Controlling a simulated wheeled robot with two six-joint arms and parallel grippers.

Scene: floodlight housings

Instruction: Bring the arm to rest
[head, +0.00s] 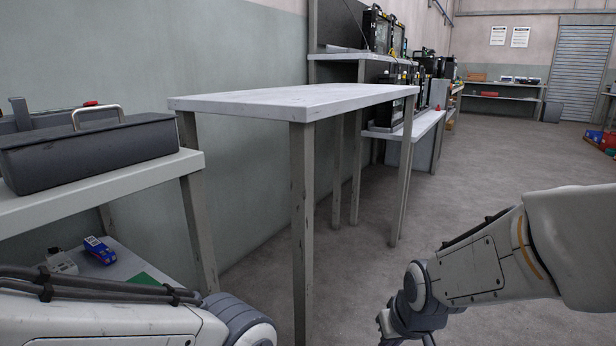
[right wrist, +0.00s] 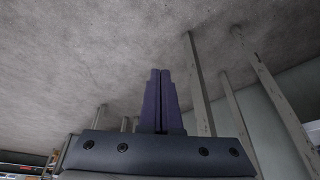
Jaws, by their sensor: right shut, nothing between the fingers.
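My right arm (head: 480,262) comes in from the right in the head view and hangs over the floor, its lower end near the bottom edge. My right gripper (right wrist: 160,75) shows in the right wrist view. Its two purple fingers are together with nothing between them, against the grey floor. My left arm (head: 110,318) lies across the lower left corner of the head view. Its gripper is outside the picture.
A bare white-topped table (head: 300,97) stands in the middle. At left, a grey toolbox (head: 90,150) sits on a bench (head: 150,182). Floodlight housings (head: 377,32) stand on shelves behind.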

